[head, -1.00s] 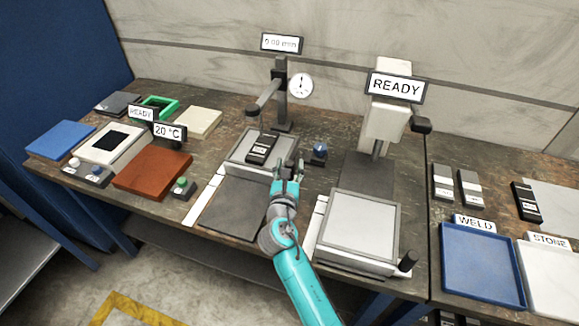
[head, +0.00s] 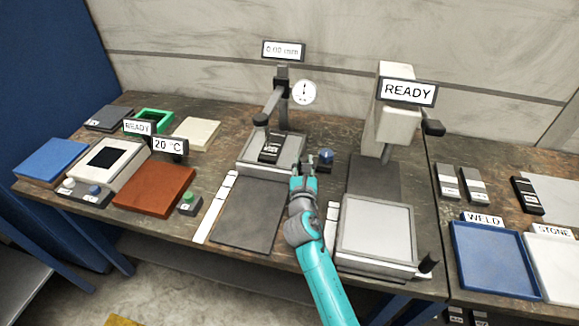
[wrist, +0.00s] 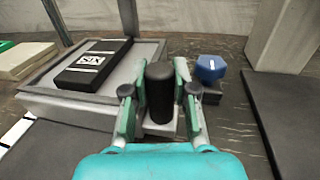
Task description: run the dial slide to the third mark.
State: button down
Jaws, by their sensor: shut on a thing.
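The dial slide's grey plate (head: 246,160) sits at the back end of its dark track (head: 243,215), below the dial gauge (head: 304,92). A black block with a white label (head: 270,148) lies on the plate. A white strip with dark marks (head: 213,210) runs along the track's left side; the plate is by its back end. My gripper (head: 303,160) is at the plate's front right corner. In the wrist view my gripper (wrist: 160,85) is shut on the upright black handle (wrist: 160,92) beside the plate.
A blue knob (head: 326,158) stands just right of my gripper. The display above the gauge (head: 283,50) seems to read 0.00 mm. A microscope-like stand with a READY sign (head: 408,92) is to the right. The dark track in front of the plate is clear.

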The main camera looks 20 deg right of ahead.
jog(key=shift+w+d, duration=0.1)
jog(key=shift+w, duration=0.05)
jog(key=c, duration=0.9)
grip_release()
jog(key=shift+w, duration=0.1)
jog(key=v, duration=1.2)
